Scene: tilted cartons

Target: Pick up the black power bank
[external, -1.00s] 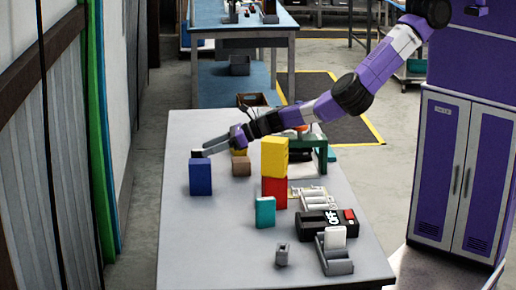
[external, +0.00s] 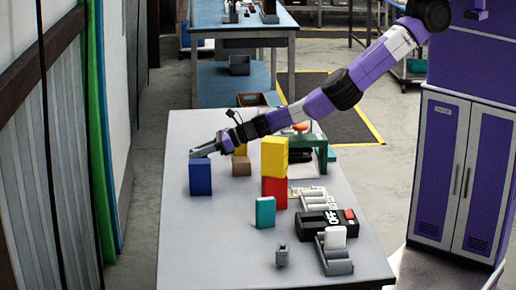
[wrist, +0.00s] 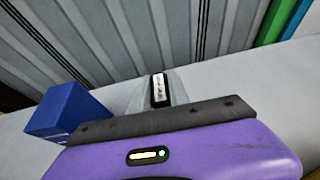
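The black power bank (wrist: 160,91), with a pale label, stands out in the wrist view between my grey fingertips. My gripper (wrist: 159,97) has its fingers close along both sides of it and looks shut on it. In the external view my gripper (external: 204,150) is at the far left of the table, just behind and above the blue box (external: 201,178). The power bank is mostly hidden there by the fingers. Whether it still touches the table is not clear.
The blue box also shows close at the left in the wrist view (wrist: 66,113). A brown block (external: 241,166), a stacked yellow box (external: 274,157) and red box (external: 274,193), and a teal box (external: 265,212) stand to the right. The table's left front is clear.

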